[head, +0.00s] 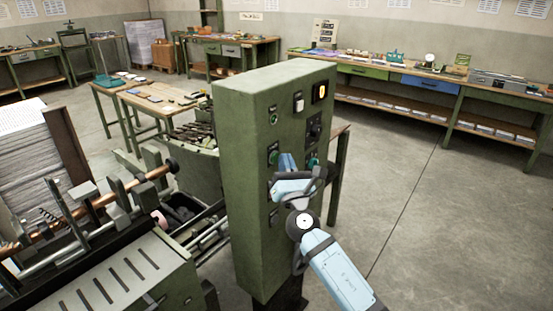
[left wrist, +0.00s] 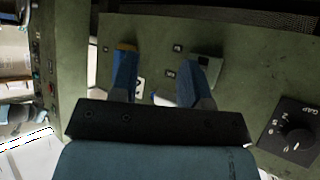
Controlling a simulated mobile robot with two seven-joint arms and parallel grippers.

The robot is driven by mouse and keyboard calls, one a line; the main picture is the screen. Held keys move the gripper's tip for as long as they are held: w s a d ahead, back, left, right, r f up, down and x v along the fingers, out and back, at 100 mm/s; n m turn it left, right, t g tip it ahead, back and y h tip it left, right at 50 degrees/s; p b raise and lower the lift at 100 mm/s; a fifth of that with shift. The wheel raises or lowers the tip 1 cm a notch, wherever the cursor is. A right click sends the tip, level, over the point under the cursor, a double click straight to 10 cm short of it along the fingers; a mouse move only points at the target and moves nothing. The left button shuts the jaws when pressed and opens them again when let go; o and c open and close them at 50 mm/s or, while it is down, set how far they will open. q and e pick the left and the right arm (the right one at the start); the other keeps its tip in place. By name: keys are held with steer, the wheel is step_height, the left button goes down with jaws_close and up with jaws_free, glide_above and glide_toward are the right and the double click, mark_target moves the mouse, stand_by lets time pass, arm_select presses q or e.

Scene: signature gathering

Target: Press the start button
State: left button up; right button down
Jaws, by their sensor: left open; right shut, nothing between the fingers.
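A tall green control cabinet (head: 246,190) stands in the middle of the head view. Its front face has a round green button (head: 273,157), another green button (head: 312,163) and more small controls; their labels are too small to read, so I cannot tell which is the start button. My right gripper (head: 287,163) is shut and empty in front of this face, between the two green buttons; contact cannot be told. It hides part of the panel. My left gripper (left wrist: 160,72) is open and empty above a green panel with small numbered labels in the left wrist view.
A yellow lit lamp (head: 320,91), a white switch (head: 298,101) and a black knob (head: 313,128) are on the cabinet. A black GAP dial (left wrist: 292,132) is right of my left gripper. A machine with rollers (head: 120,200) stands left of the cabinet. Floor at right is clear.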

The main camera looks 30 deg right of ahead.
steer(key=shift+w+a, duration=0.15)
steer(key=shift+w, duration=0.2)
stand_by(0.3)
steer(key=shift+s, duration=0.1)
steer(key=shift+s+d, duration=0.35)
steer(key=shift+s, duration=0.35)
steer(key=s, duration=0.1)
steer(key=s+d, duration=0.1)
steer(key=s, duration=0.1)
steer(key=s+d, duration=0.1)
steer(key=shift+s, duration=0.3)
stand_by(0.9)
